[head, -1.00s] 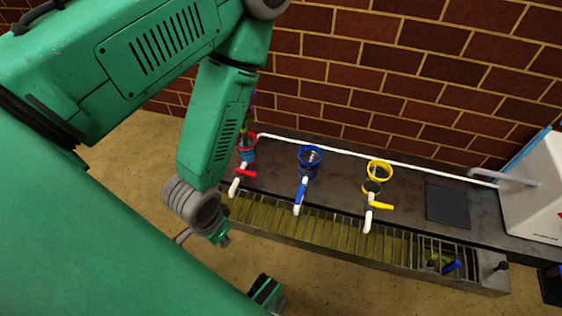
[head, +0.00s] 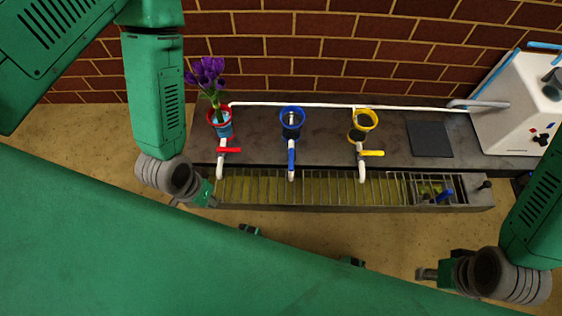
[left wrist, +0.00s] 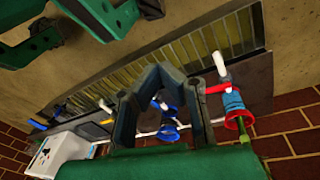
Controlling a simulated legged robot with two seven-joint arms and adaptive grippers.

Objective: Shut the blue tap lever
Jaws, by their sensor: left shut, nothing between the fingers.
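The blue tap lever (head: 292,159) sits on the middle tap, below a blue ring-shaped cup (head: 292,122). The lever lies along the white spout (head: 291,175), while the red lever (head: 230,150) and yellow lever (head: 371,153) lie across theirs. My left gripper (head: 211,199) is left of the blue lever, near the trough's left end, apart from it. In the left wrist view its fingers (left wrist: 160,70) come together at the tips, empty, with blue parts of the middle tap (left wrist: 170,132) showing behind them. My right gripper (head: 422,274) is at lower right, its finger gap unclear.
A slatted trough (head: 310,190) runs below the taps, with a blue item (head: 444,195) at its right end. Purple flowers (head: 206,72) stand in the red cup (head: 220,122). A dark pad (head: 429,139) and white machine (head: 515,105) are right. The brick wall is behind.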

